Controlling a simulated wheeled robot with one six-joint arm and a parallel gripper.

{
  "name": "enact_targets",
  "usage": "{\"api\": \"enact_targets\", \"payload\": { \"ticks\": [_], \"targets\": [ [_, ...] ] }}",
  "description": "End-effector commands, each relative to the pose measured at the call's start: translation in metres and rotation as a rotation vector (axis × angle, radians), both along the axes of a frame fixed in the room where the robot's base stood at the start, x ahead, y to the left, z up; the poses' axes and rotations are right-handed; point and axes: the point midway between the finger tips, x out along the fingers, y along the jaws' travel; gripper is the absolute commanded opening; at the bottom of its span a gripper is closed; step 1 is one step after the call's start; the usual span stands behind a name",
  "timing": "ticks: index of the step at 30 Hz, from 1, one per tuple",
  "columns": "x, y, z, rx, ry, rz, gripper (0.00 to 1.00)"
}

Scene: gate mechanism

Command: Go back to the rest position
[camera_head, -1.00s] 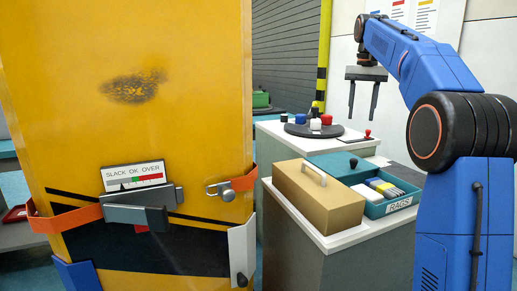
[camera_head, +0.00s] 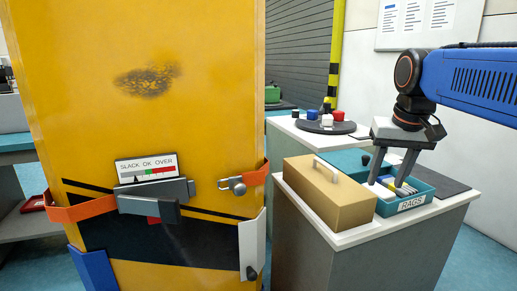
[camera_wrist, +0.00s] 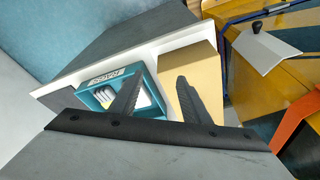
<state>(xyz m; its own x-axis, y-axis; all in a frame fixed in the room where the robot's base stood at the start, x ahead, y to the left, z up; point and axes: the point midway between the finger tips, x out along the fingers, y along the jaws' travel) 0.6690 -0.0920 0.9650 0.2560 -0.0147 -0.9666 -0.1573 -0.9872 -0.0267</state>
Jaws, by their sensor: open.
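My gripper (camera_head: 389,175) is open, with its two dark fingers pointing down over the teal rag box (camera_head: 424,198) in the head view. The box carries a RAGS label and holds several folded cloths. The fingers overlap the box in the picture; I cannot tell that they touch anything. In the wrist view my gripper (camera_wrist: 155,88) shows both fingers apart, with the rag box (camera_wrist: 93,101) behind the left finger and the tan case (camera_wrist: 207,68) behind the right one. Nothing is seen between the fingers.
The tan case (camera_head: 325,198) with a handle stands on the white-topped cabinet (camera_head: 365,232). A round tray of coloured knobs (camera_head: 327,122) is behind. A yellow panel (camera_head: 150,120) with an orange strap (camera_head: 80,211) and tension gauge (camera_head: 147,168) fills the left. Floor is free at right.

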Motion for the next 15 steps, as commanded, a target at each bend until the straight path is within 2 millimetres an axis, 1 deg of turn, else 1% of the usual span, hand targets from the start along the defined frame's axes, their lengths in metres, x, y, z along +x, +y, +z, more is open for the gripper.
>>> {"api": "enact_targets", "payload": {
  "ticks": [1, 3, 8, 12, 15],
  "targets": [
    [-0.017, 0.003, -0.012, -0.003, -0.011, 0.011, 0.43],
    [-0.036, 0.006, -0.03, -0.006, -0.026, 0.028, 0.43],
    [-0.079, 0.012, -0.074, -0.015, -0.063, 0.065, 0.43],
    [-0.116, 0.016, -0.116, -0.023, -0.094, 0.099, 0.43],
    [-0.139, 0.019, -0.146, -0.029, -0.116, 0.12, 0.43]
  ]
}}
